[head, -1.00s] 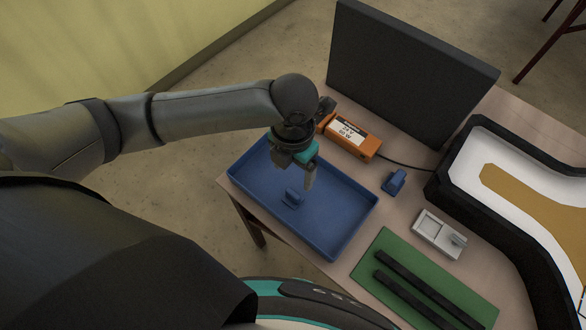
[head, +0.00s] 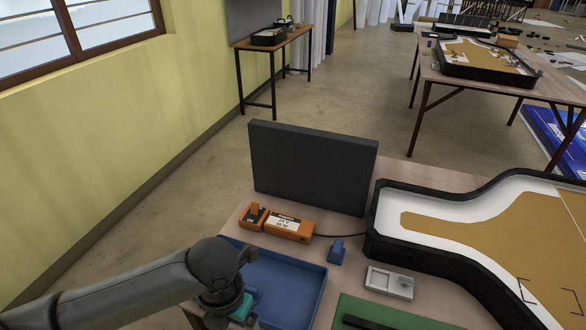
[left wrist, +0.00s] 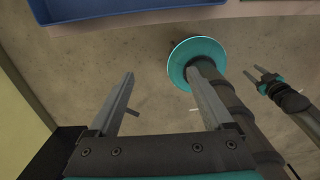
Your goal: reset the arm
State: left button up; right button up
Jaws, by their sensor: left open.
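My left gripper (left wrist: 160,74) is open and empty in the left wrist view, with bare floor between its fingers. In the head view my left arm comes in from the lower left. Its teal-marked wrist is low in the picture at the blue tray's (head: 318,290) left side, and the fingers are hidden there. The tray's edge also shows at the top left of the left wrist view (left wrist: 75,22). My right gripper (left wrist: 257,74) is small at the right of the left wrist view, its two fingers apart and nothing seen between them.
On the table stand a dark upright panel (head: 310,165), an orange power unit (head: 289,227), a small blue part (head: 337,251), a pale fixture (head: 389,283), a green mat (head: 385,311) and a black-rimmed lightbox (head: 415,250). A yellow wall is at left.

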jog(key=w+t, duration=0.1)
jog(key=w, duration=0.3)
pick_arm(q)
jog(key=s+d+r+n+t+h, duration=0.3)
jog(key=d+n, duration=0.4)
jog(key=n, duration=1)
jog(key=s+a+f+n+y, duration=0.1)
jog(key=s+a+n, duration=0.4)
jog(key=n, duration=0.5)
jog(key=s+a+f+n+y, duration=0.1)
jog(key=s+a+n+y, duration=0.1)
jog(key=a+n, duration=0.65)
notch_tip(320, 180, down, 25)
jog(key=s+d+n+b, duration=0.1)
jog(key=s+n+b, duration=0.1)
jog(key=b, duration=0.2)
jog(key=s+a+f+g+b, duration=0.1)
jog(key=s+f+b, duration=0.1)
jog(key=s+f, duration=0.5)
jog(key=s+a+f+g+b, duration=0.1)
jog(key=s+f, duration=0.7)
jog(key=f, duration=0.3)
jog(key=shift+a+f+b, duration=0.25)
jog(key=shift+f+b, duration=0.1)
jog(key=shift+b, duration=0.05)
pick_arm(e)
notch_tip(320, 180, down, 8)
jog(key=s, duration=0.2)
jog(key=shift+r+g, duration=0.15)
jog(key=shift+g, duration=0.15)
